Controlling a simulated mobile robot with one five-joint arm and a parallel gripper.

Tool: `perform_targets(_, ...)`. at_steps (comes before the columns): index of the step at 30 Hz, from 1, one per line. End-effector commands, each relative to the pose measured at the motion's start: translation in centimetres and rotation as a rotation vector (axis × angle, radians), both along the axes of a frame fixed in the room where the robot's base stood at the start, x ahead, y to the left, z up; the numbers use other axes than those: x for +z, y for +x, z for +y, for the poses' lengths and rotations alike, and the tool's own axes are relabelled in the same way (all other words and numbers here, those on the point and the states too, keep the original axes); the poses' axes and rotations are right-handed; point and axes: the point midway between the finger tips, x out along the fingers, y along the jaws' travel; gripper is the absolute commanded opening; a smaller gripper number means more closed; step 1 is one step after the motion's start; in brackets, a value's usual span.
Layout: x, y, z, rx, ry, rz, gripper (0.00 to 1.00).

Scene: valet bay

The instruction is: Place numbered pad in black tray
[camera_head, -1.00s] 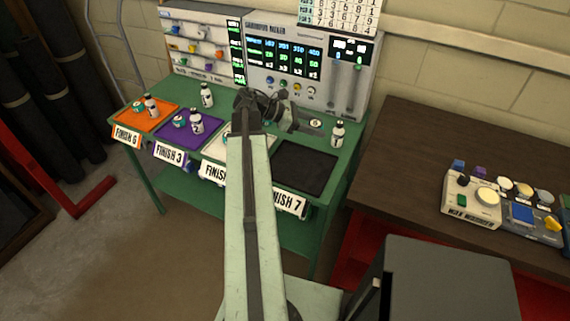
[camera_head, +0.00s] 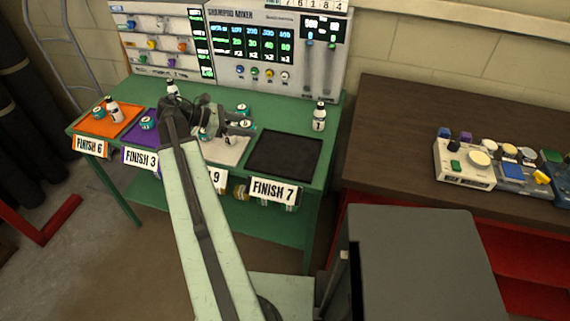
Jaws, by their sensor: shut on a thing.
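My gripper (camera_head: 238,127) reaches over the back of the pale tray (camera_head: 228,152), jaws pointing right. It is shut on a small round numbered pad (camera_head: 246,124) with a teal edge; the number is too small to read. A similar teal pad (camera_head: 243,108) shows just behind it. The black tray (camera_head: 285,155) lies to the right on the green table, above the FINISH 7 sign (camera_head: 273,191), and looks empty. The held pad is left of the black tray. My arm hides part of the pale tray and the purple tray.
The orange tray (camera_head: 127,117) holds a teal pad and a bottle. The purple tray (camera_head: 138,139) holds a teal pad. The shampoo mixer (camera_head: 272,50) backs the table. A brown bench (camera_head: 400,130) with devices is right.

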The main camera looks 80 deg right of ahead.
Motion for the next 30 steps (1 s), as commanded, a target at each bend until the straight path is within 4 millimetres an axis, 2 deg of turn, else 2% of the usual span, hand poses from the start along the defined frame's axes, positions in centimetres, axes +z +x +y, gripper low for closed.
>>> perform_targets(1,-3.0,2.0,0.8,0.006,-0.001,0.0,0.11)
perform_targets(4,-5.0,5.0,2.4,0.007,-0.001,0.002,0.11)
perform_targets(7,-5.8,6.7,3.5,0.004,-0.001,0.004,0.11)
perform_targets(12,-5.6,7.1,3.9,0.002,-0.001,0.004,0.11)
perform_targets(16,-5.8,4.9,3.1,-0.002,-0.003,0.003,0.11)
perform_targets(24,-6.7,-2.7,-0.4,-0.003,-0.002,0.003,0.11)
perform_targets(27,-6.9,-4.8,-1.4,-0.001,-0.002,0.004,0.11)
perform_targets(30,-6.9,-6.0,-2.0,0.001,-0.002,0.004,0.11)
